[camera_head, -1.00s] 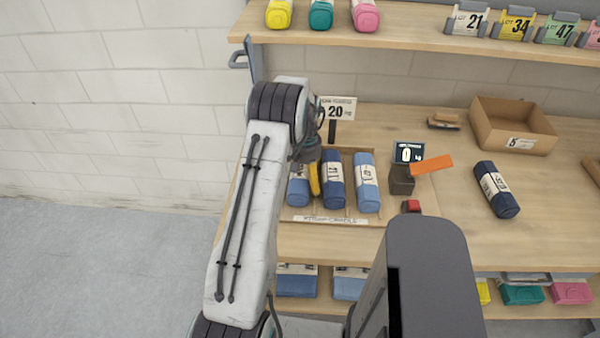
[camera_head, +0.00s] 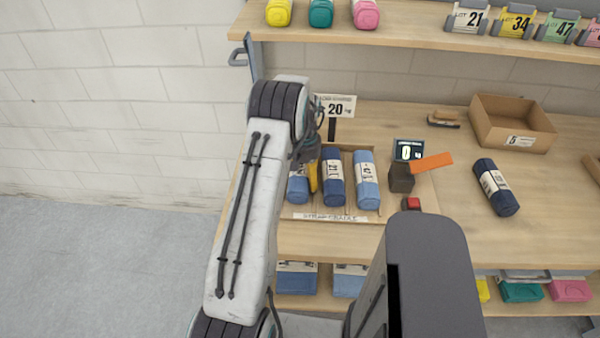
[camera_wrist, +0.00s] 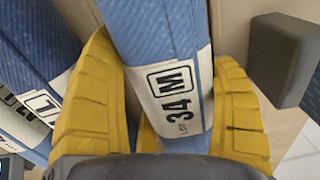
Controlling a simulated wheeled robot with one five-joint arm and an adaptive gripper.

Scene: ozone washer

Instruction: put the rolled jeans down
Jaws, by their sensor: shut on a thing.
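My gripper (camera_head: 312,176) is low over the left end of the tray marked as a cradle (camera_head: 330,218). In the wrist view its yellow fingers (camera_wrist: 172,115) are shut on a blue rolled pair of jeans (camera_wrist: 155,25) with a white "34 M" band. The same roll (camera_head: 298,190) shows in the head view at the cradle's left side, partly hidden by my arm. A dark blue roll (camera_head: 333,190) and a lighter blue roll (camera_head: 367,190) lie to its right. I cannot tell whether the held roll touches the cradle floor.
A scale display (camera_head: 408,151), an orange strip (camera_head: 431,163) and a red button (camera_head: 411,204) are right of the cradle. Another dark roll (camera_head: 496,187) lies on the bench. A cardboard box (camera_head: 515,118) stands behind it. A dark block (camera_wrist: 285,58) is beside the right finger.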

